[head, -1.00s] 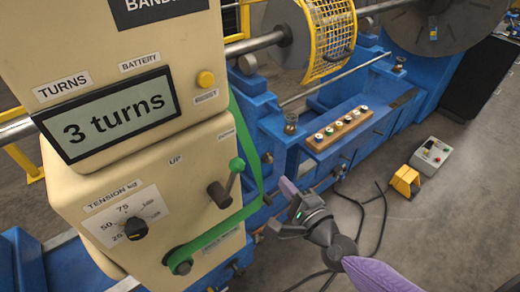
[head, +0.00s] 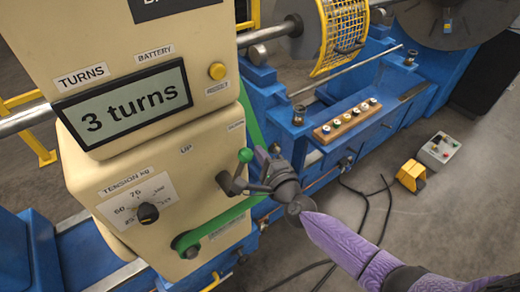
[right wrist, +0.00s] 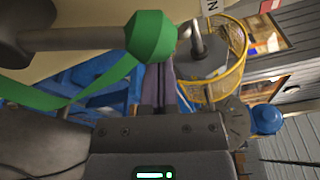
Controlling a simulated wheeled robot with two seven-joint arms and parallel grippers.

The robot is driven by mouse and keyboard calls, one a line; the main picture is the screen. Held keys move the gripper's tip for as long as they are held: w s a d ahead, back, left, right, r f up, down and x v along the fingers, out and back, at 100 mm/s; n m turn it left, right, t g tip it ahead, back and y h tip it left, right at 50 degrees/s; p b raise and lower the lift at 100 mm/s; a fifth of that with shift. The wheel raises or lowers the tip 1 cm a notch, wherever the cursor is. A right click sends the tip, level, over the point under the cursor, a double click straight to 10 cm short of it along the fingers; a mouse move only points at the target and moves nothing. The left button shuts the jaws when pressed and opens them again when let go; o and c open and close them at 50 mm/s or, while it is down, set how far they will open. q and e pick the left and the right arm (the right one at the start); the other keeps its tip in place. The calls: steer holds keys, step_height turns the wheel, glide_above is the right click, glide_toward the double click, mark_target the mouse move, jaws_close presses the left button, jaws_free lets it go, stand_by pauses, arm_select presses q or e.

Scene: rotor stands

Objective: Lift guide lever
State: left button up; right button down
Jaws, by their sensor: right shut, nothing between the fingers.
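The guide lever (head: 236,170) is a short dark lever with a green ball knob on the front of the cream machine housing, beside the "UP" label. Its knob points up and to the right in the head view. In the right wrist view the green knob (right wrist: 150,37) is large and close, on a grey shaft coming from the left. My right gripper (head: 258,170) is shut and empty just right of the knob, close to it; whether they touch I cannot tell. It partly covers the green band behind. My left gripper is not in view.
The cream housing (head: 200,140) carries a "3 turns" display (head: 122,107), a tension dial (head: 147,213) and a yellow button (head: 217,71). A green band (head: 225,215) runs below the lever. The blue machine bed holds a wooden strip (head: 347,118). Cables lie on the floor.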

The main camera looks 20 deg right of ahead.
mark_target(249, 156)
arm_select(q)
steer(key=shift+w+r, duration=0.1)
arm_select(e)
steer(key=shift+a, duration=0.1)
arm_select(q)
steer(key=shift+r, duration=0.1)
arm_select(e)
steer(key=shift+a+r, duration=0.1)
